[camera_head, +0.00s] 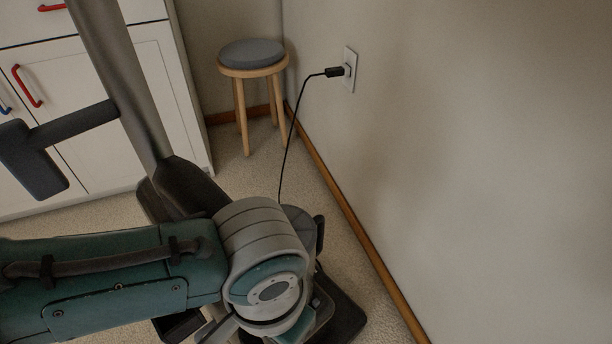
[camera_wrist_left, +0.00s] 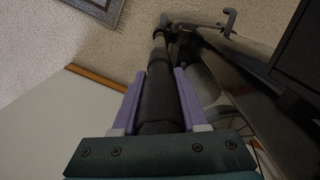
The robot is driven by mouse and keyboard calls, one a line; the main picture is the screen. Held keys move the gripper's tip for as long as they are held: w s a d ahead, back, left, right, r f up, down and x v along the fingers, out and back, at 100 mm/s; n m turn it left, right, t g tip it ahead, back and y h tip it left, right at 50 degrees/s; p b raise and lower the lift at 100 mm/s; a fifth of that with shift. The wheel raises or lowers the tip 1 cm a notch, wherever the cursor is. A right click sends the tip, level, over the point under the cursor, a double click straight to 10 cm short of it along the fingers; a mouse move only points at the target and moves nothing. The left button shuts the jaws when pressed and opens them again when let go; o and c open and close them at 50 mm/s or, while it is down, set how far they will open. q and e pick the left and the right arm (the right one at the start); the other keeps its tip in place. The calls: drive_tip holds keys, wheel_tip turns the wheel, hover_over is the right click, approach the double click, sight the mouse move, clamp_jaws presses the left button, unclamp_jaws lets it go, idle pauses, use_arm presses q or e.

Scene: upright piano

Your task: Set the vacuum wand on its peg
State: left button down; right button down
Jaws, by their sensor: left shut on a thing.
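The vacuum wand (camera_wrist_left: 157,98) is a dark round tube in the left wrist view, running away from me up the picture. My left gripper (camera_wrist_left: 164,75) is shut on it, with a purple finger on each side. In the head view my teal arm hides the gripper and the wand. A small grey hooked piece (camera_wrist_left: 229,22) shows near the wand's far end, to its right and apart from it. I cannot tell whether this is the peg. The upright vacuum (camera_head: 122,75) has a grey tube and a dark lower body, partly behind my arm.
A dark block on a bar (camera_head: 40,160) juts left from the vacuum's tube. A black cord runs to a wall outlet (camera_head: 350,70). A round stool (camera_head: 252,56) stands in the corner beside white cabinets (camera_head: 150,60). Bare wall (camera_head: 480,150) closes the right side.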

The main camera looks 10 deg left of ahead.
use_arm(q)
drive_tip(key=shift+f, duration=0.2)
drive_tip(key=shift+c, duration=1.8)
unclamp_jaws()
wheel_tip(320, 180, up, 10)
drive_tip(key=p, duration=0.6)
